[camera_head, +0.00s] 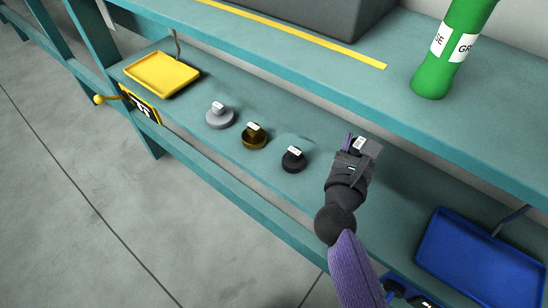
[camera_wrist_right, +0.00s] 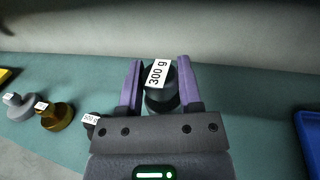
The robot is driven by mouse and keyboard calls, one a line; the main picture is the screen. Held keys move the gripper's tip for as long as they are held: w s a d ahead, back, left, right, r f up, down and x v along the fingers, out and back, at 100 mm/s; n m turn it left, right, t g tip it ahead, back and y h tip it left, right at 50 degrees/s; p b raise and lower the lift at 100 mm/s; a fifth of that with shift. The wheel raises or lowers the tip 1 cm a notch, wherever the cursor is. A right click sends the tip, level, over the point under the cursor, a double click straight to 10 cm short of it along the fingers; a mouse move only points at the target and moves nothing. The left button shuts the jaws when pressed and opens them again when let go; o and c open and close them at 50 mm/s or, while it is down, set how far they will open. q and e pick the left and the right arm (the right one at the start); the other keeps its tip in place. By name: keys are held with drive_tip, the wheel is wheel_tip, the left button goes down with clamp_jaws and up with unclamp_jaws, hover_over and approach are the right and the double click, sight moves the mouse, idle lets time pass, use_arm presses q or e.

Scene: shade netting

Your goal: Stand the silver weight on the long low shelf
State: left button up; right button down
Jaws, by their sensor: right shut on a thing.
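The silver weight (camera_head: 219,117) stands upright on the long low shelf (camera_head: 262,100), left of a brass weight (camera_head: 255,137) and a black weight (camera_head: 293,160). It also shows at the left edge of the right wrist view (camera_wrist_right: 19,109). My right gripper (camera_head: 359,148) is over the same shelf, to the right of these weights. In the right wrist view its two purple fingers (camera_wrist_right: 160,66) are shut on a black weight labelled 300 g (camera_wrist_right: 162,98). I cannot tell whether that weight touches the shelf. My left gripper is not in view.
A yellow tray (camera_head: 162,74) is at the shelf's left end and a blue tray (camera_head: 480,262) at its right. An upper shelf (camera_head: 330,62) overhangs behind, with a green bottle-like object (camera_head: 452,50) and a yellow strip (camera_head: 300,35).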

drive_tip(key=shift+f, duration=0.2)
wheel_tip(320, 180, down, 6)
drive_tip(key=b, duration=0.4)
drive_tip(key=shift+w+f+b, duration=0.1)
drive_tip(key=shift+b, duration=0.2)
wheel_tip(320, 180, down, 4)
drive_tip(key=b, duration=0.3)
drive_tip(key=shift+r, duration=0.25)
drive_tip(key=shift+f, duration=0.15)
drive_tip(key=shift+c, duration=1.4)
unclamp_jaws()
drive_tip(key=shift+r+p, duration=0.35)
drive_tip(key=shift+p, duration=0.05)
use_arm(q)
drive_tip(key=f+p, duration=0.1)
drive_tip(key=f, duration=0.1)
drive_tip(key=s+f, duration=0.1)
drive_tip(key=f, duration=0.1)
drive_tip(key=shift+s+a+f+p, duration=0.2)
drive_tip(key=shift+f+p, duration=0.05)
drive_tip(key=shift+p, duration=0.1)
use_arm(e)
drive_tip(key=v, duration=1.2)
drive_tip(key=shift+f, duration=0.15)
